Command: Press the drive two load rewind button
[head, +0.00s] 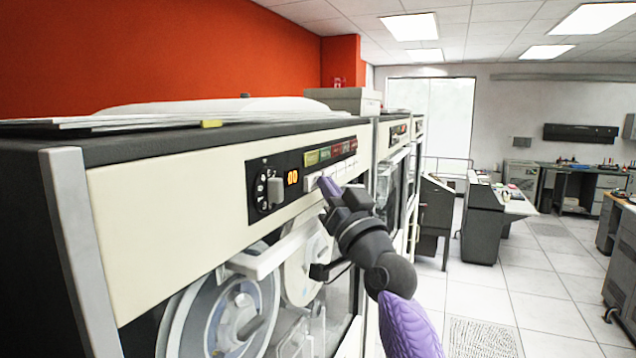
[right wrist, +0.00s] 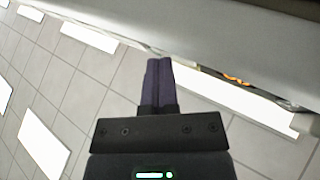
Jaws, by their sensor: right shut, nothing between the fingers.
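The nearest tape drive (head: 160,205) fills the left of the head view. Its black control panel (head: 262,187) has a round selector, an orange lit display, a row of coloured labels and a row of white buttons (head: 345,170) below them. My right gripper (head: 326,184) is shut and empty, with its purple fingertips at the left end of the white button row. The fingertips hide part of that row, and I cannot tell whether they touch a button. In the right wrist view the shut purple fingers (right wrist: 158,80) point toward a pale edge. My left gripper is not in view.
Papers (head: 200,115) lie on top of the drive. A white handle (head: 275,250) sticks out below the panel, above the tape reels (head: 235,315). More drives (head: 392,165) stand beyond. Open tiled floor (head: 540,290) and desks lie to the right.

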